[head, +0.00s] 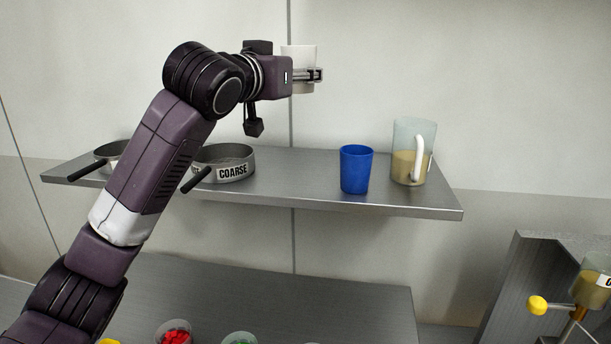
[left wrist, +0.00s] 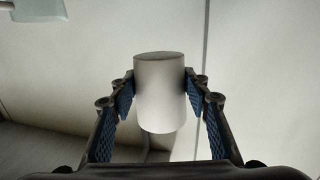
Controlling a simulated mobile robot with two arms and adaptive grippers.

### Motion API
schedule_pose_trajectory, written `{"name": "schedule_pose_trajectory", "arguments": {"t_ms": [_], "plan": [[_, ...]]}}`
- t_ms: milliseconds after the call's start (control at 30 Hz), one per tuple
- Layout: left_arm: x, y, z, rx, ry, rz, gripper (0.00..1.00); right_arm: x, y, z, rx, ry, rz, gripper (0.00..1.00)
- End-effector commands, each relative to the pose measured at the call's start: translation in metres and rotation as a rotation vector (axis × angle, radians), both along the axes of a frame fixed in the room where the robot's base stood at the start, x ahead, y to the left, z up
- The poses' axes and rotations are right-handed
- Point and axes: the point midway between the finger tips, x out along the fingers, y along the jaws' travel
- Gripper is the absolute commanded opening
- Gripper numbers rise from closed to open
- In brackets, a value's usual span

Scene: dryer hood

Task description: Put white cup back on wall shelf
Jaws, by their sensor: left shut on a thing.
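The white cup (head: 301,57) is held by my left gripper (head: 309,75), above the wall shelf (head: 300,192) and clear of it. In the left wrist view the cup (left wrist: 160,95) sits between the two blue-padded fingers of the left gripper (left wrist: 160,90). The shelf is a grey metal board on the wall. My left arm comes in from the lower left and hides part of the shelf's left side. My right gripper is not in view.
On the shelf stand a blue cup (head: 355,169), a clear pitcher (head: 413,152) with tan contents, a sieve marked COARSE (head: 231,164) and another sieve (head: 112,151). The shelf between the COARSE sieve and the blue cup is bare. A lower counter (head: 330,290) holds several small containers.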

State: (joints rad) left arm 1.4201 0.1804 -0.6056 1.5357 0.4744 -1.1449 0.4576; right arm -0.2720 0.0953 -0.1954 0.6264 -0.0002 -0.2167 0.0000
Motion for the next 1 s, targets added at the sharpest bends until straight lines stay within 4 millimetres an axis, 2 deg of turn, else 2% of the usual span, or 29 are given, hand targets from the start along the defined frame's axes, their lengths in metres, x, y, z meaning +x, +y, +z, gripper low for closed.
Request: {"name": "schedule_pose_trajectory", "arguments": {"t_ms": [167, 300, 367, 533, 733, 1000], "plan": [[0.001, 0.001, -0.036, 0.003, 0.007, 0.001, 0.16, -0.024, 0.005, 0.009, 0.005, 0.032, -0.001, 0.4], [0.0, 0.001, -0.074, 0.003, 0.007, 0.002, 0.16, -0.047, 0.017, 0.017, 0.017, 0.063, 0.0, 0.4], [-0.001, 0.001, -0.091, 0.004, 0.008, 0.0, 0.16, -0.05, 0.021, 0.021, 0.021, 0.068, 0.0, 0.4], [0.0, 0.001, -0.13, 0.002, 0.006, 0.001, 0.16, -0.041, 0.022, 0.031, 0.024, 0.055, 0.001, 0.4], [-0.001, 0.001, -0.153, 0.0, 0.001, 0.001, 0.16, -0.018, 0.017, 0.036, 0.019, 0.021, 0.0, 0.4], [-0.001, 0.001, -0.189, 0.001, 0.005, 0.001, 0.16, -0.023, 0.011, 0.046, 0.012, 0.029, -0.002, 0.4]]}}
